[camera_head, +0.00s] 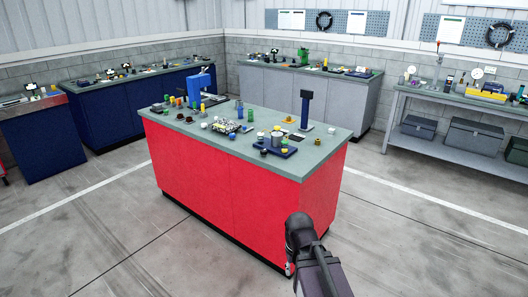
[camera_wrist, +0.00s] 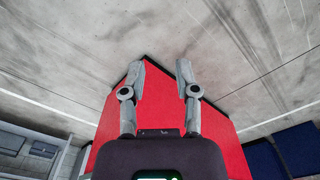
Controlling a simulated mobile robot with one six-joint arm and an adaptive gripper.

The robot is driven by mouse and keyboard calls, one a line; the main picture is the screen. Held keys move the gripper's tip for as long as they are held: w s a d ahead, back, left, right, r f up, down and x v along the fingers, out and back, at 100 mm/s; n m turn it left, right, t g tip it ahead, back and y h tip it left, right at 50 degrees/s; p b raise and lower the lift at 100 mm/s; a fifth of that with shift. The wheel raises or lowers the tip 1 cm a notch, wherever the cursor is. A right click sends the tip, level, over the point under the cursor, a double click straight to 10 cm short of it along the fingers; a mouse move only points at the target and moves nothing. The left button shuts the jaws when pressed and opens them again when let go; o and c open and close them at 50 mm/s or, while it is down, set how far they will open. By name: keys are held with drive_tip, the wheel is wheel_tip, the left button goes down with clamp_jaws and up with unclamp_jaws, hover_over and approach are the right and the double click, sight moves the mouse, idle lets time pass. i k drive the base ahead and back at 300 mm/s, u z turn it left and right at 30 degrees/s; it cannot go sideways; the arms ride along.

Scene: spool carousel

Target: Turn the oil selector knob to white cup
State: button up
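I cannot make out the oil selector knob or the white cup for certain among the many small items on the red bench. The bench's grey-green top (camera_head: 180,112) carries several small coloured cylinders and parts. A dark blue base (camera_head: 284,152) with several small round pieces sits near its right front. My gripper (camera_wrist: 160,80) is open and empty in the wrist view, its two fingers well apart, with the red bench side (camera_wrist: 160,110) behind them. In the head view my arm is low in front of the bench's right end, apart from the items on top.
A blue machine (camera_head: 199,84) and a dark panel on a blue post (camera_head: 305,108) rise from the bench top. Blue cabinets (camera_head: 110,105), a grey cabinet (camera_head: 300,92) and a shelf table (camera_head: 455,150) line the walls. The concrete floor (camera_head: 420,240) at the right is clear.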

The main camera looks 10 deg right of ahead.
sight(263, 152)
drive_tip(key=k, duration=1.35)
drive_tip(key=z, duration=0.5)
drive_tip(key=i, duration=2.1)
drive_tip(key=u, duration=0.65)
drive_tip(key=i, duration=0.4)
drive_tip(key=u, duration=0.15)
